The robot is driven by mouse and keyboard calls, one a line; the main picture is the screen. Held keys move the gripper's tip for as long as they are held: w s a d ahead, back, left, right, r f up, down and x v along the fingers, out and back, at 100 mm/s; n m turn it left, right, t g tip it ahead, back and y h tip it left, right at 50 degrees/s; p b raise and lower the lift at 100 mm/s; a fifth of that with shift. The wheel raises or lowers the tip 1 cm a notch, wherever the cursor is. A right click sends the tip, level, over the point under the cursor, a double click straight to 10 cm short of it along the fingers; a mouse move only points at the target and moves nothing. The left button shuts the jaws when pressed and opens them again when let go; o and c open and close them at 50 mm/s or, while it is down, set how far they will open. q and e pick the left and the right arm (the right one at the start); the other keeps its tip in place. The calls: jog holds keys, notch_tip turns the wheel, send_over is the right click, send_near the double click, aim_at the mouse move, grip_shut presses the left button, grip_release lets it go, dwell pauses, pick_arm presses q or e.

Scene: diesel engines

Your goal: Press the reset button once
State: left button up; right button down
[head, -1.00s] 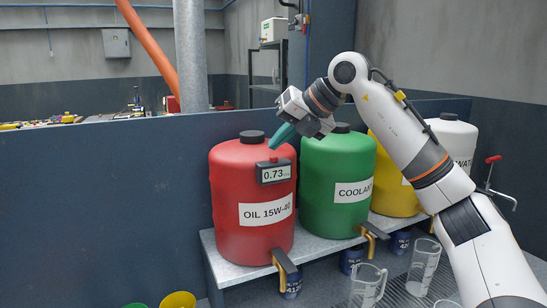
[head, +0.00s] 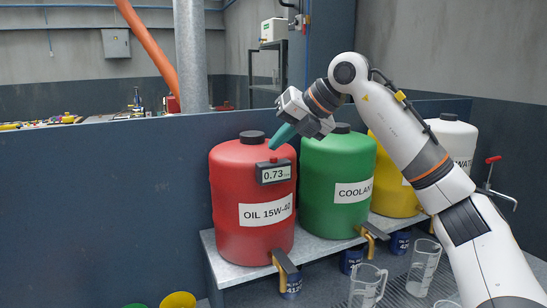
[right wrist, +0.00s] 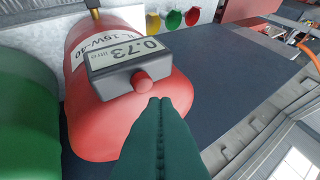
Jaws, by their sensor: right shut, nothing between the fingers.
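The red reset button (right wrist: 143,82) sticks out from the top of a dark display box (right wrist: 124,66) reading 0.73. In the head view the button (head: 274,159) shows small above the display (head: 275,173) on the red OIL 15W-40 drum (head: 230,190). My right gripper (head: 273,146) has its green fingers closed together and empty, with the tips just above the button. In the right wrist view the fingertips (right wrist: 160,100) are close beside the button; a small gap seems to show, but contact is hard to judge. My left gripper is not in view.
A green COOLANT drum (head: 325,175) stands right beside the red one, with a yellow drum (head: 383,155) and a white drum (head: 455,140) farther right. They stand on a grey shelf (head: 225,270) with taps and clear jugs (head: 423,265) below. A dark blue wall (head: 100,220) fills the left.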

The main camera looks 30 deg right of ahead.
dwell(0.4)
jog(key=shift+f, duration=0.4)
jog(key=shift+f+b, duration=0.5)
dwell(0.5)
jog(key=shift+r, duration=0.1)
jog(key=shift+r+p, duration=0.8)
jog(key=shift+p, duration=0.05)
notch_tip(320, 180, up, 5)
jog(key=p, duration=0.4)
jog(key=shift+p, duration=0.35)
